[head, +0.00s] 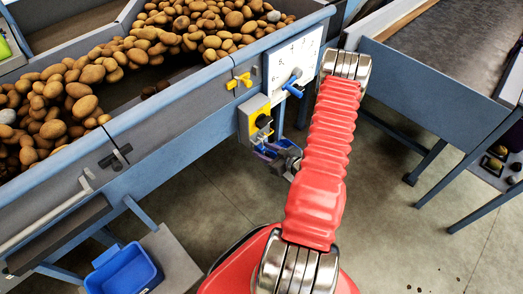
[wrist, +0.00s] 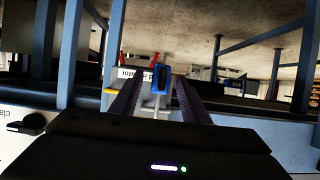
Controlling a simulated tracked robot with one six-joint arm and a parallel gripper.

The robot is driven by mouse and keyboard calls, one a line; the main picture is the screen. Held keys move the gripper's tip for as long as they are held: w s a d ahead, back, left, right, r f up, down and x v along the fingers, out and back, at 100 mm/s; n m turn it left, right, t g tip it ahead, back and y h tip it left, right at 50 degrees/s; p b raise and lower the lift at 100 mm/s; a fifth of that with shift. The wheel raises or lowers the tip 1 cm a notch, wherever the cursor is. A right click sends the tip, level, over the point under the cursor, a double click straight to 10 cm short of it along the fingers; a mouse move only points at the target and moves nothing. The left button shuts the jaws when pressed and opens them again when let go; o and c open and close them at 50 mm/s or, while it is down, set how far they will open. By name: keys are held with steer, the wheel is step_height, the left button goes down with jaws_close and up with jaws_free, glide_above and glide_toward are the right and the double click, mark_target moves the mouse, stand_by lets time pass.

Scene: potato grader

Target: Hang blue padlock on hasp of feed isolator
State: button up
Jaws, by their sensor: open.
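The feed isolator (head: 262,120) is a yellow and grey box with a dark knob, fixed to the blue side rail of the grader. In the wrist view, which is upside down, its white label (wrist: 132,75) shows behind the fingers. The blue padlock (wrist: 160,82) appears between my two fingers, with a grey upright part below it in the picture. My gripper (head: 272,152) is open, just below the isolator. In the wrist view the dark fingers (wrist: 159,76) stand on either side of the padlock, apart from it. Whether its shackle passes through the hasp cannot be told.
A white numbered panel with a blue handle (head: 292,88) is right of the isolator, and a yellow handle (head: 238,80) is on the rail. A blue bin (head: 124,270) stands at lower left. Potatoes (head: 75,90) fill the grader.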

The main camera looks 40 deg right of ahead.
steer(key=v, duration=1.2)
stand_by(0.5)
